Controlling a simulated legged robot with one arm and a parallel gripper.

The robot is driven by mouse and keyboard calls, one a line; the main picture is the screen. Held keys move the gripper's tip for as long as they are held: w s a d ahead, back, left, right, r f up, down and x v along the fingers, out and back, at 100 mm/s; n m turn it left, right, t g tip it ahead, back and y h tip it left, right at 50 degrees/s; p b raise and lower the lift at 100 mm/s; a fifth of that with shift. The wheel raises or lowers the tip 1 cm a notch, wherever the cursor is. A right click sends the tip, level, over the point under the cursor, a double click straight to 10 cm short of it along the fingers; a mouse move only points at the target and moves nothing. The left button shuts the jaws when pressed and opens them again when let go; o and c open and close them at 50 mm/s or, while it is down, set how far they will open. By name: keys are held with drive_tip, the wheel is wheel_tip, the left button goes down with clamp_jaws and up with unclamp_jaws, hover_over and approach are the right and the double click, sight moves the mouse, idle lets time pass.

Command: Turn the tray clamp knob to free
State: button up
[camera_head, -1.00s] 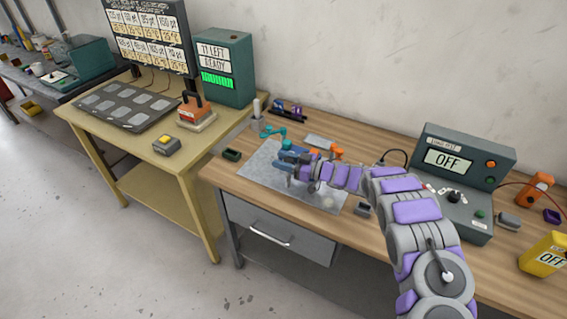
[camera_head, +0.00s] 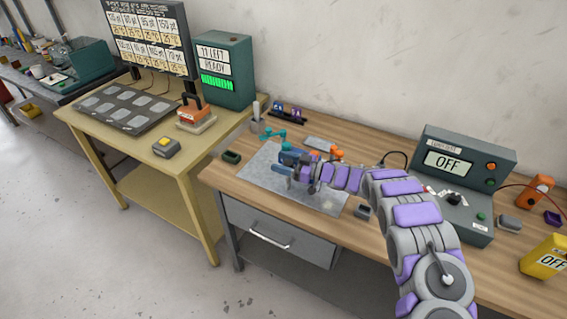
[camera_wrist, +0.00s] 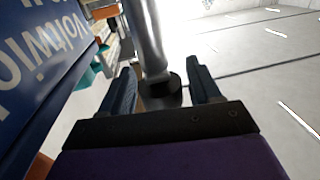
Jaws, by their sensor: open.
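My gripper (camera_head: 298,172) is over the grey mat, close against a blue device (camera_head: 294,156) on the workbench. In the wrist view my gripper (camera_wrist: 161,72) is open, with a dark finger on each side of a smooth grey metal post (camera_wrist: 149,38). The post has a dark round end (camera_wrist: 160,88) near the gripper's palm. Gaps show between the post and both fingers. The blue device's lettered side (camera_wrist: 45,55) fills the left of the wrist view. I cannot tell for sure whether the post is the tray clamp knob. My wrist partly hides the device in the head view.
The grey mat (camera_head: 258,172) lies on the wooden bench. A control box reading OFF (camera_head: 465,155) stands right of my arm, and a yellow meter (camera_head: 545,255) at the far right. A dark green tray (camera_head: 231,157) and a teal item (camera_head: 272,133) are nearby.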

drive_tip(key=shift+r, duration=0.1)
drive_tip(key=shift+r, duration=0.35)
wheel_tip(320, 180, up, 3)
drive_tip(key=shift+w+r+p, duration=0.1)
drive_tip(key=shift+p, duration=0.6)
drive_tip(key=s+d+p, duration=0.2)
drive_tip(key=s+d, duration=0.1)
drive_tip(key=s, duration=1.2)
drive_tip(key=shift+s+d+r, duration=0.15)
drive_tip(key=shift+s+r, duration=0.25)
drive_tip(key=shift+w, duration=0.1)
